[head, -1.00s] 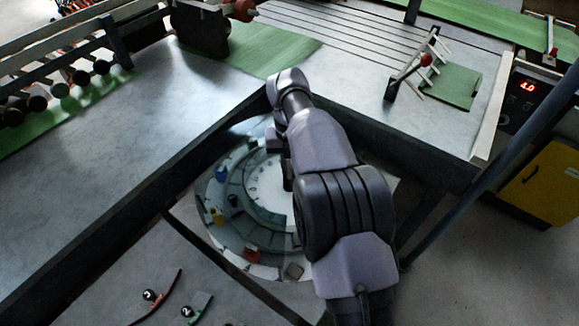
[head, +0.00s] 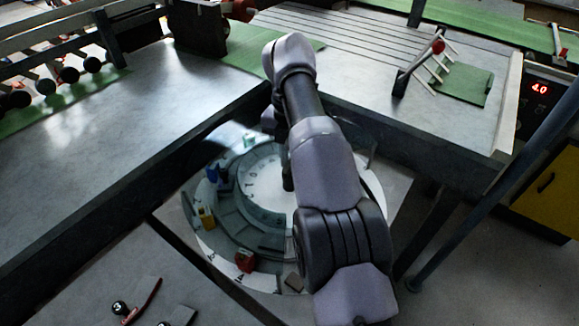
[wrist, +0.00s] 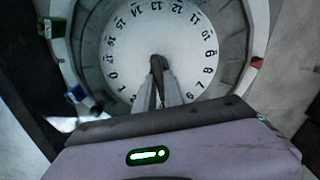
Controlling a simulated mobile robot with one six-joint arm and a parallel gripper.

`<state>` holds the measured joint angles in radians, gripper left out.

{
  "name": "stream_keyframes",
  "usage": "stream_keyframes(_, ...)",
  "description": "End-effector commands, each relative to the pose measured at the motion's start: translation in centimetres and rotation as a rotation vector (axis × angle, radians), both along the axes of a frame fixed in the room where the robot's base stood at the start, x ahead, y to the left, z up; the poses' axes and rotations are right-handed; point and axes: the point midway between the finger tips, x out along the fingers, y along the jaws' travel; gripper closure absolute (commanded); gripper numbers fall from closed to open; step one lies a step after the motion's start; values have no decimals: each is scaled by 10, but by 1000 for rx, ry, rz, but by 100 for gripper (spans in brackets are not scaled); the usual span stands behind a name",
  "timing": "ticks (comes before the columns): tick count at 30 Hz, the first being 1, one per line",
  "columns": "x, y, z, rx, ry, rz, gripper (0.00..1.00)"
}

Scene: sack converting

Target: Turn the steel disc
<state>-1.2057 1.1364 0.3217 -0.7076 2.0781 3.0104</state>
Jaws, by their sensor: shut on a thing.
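The steel disc (wrist: 128,45) is a round pale face with printed numbers around its edge, in the middle of the wrist view. In the head view its numbered face (head: 258,182) shows left of my arm, which covers its right part. My gripper (wrist: 160,72) is over the disc, and its fingers are shut on a dark upright grip (wrist: 157,64) near the disc's middle. In the head view the gripper's fingers are mostly behind my arm. The grip's foot is hidden by the fingers.
A stepped grey ring surrounds the face. Around it stand a blue piece (head: 212,173), a yellow piece (head: 206,217) and a red piece (head: 244,261). Steel tables (head: 120,150) border the disc at left and behind. A yellow cabinet (head: 550,185) stands at right.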

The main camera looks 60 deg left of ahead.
Motion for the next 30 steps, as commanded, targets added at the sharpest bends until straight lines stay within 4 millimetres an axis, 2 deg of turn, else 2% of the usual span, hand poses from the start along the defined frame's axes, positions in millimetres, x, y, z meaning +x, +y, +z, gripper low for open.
stream_keyframes(10, 0, 0, 1, 4, -1, -66, 100)
stream_keyframes(26, -1, -1, 0, 3, 2, -77, 100)
stream_keyframes(27, -1, -1, 0, 3, 2, -77, 81)
stream_keyframes(30, -1, -1, 0, 3, 2, -77, 65)
